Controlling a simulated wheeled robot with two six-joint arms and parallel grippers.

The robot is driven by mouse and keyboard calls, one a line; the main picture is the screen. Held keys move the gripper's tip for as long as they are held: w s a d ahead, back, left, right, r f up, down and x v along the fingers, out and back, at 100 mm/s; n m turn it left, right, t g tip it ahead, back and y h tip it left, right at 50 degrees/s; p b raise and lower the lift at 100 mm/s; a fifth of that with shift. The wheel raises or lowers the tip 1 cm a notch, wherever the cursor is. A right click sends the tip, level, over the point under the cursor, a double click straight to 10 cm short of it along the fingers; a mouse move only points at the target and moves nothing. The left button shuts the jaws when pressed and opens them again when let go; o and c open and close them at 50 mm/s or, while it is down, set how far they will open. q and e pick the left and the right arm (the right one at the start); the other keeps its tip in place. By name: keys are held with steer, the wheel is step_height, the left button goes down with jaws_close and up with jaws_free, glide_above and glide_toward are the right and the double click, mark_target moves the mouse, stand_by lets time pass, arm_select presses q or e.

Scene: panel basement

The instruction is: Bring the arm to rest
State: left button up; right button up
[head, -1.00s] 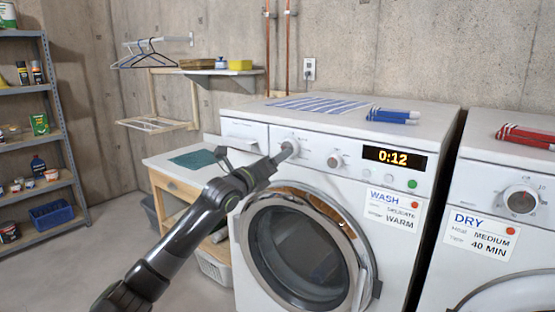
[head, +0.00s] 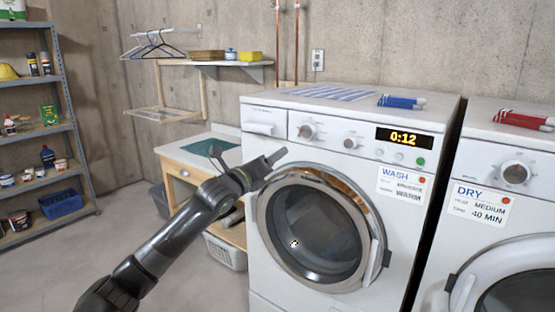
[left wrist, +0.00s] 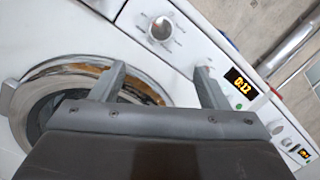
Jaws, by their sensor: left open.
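My left gripper (head: 246,160) is open and empty in front of the upper left of the washer (head: 262,200), below its left dial (head: 307,131). The gripper is apart from the dial. In the left wrist view the two fingers (left wrist: 160,84) are spread with nothing between them; the dial (left wrist: 161,28) shows beyond them. The washer's round door (head: 318,228) is closed or nearly so; I cannot tell which. Its display (head: 404,138) reads 0:12. My right gripper is not in view.
A dryer (head: 478,222) stands right of the washer. A wooden table (head: 180,152) and a white basket (head: 226,252) are left of the washer. A metal shelf unit (head: 66,125) stands at far left. Blue and red markers lie on the machines. The floor at lower left is clear.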

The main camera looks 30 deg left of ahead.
arm_select(q)
steer(key=shift+s, duration=0.1)
steer(key=s+a+f+n+g+y, duration=0.1)
steer(key=s+a+f+n+g, duration=0.3)
steer(key=f, duration=1)
steer(key=s+f+n+g+y, duration=0.1)
steer(key=f+n, duration=0.5)
steer(key=f, duration=0.8)
steer(key=s+a+f+n+g+y, duration=0.25)
steer(key=f+n, duration=0.25)
steer(key=f, duration=0.9)
steer(key=s+d+f+n+g+h, duration=0.1)
steer(key=s+d+f+n+g, duration=0.15)
steer(key=s+f, duration=0.65)
steer(key=s+d+f+n+g, duration=0.2)
steer(key=s+f+n, duration=0.2)
steer(key=s+f, duration=0.5)
steer(key=s+d+f+n+g, duration=0.2)
steer(key=s+d+f, duration=0.3)
steer(key=s, duration=0.6)
steer(key=s+d+f+n+g+h, duration=0.1)
steer(key=s+d+f+n+g, duration=0.1)
steer(key=s+d+f+n, duration=0.2)
steer(key=s+d+f+n+g+h, duration=0.1)
steer(key=s+d+f, duration=0.6)
steer(key=s, duration=1.1)
step_height(320, 180, down, 3)
steer(key=shift+n+g, duration=0.7)
steer(key=shift+n, duration=0.25)
steer(key=shift+w, duration=0.1)
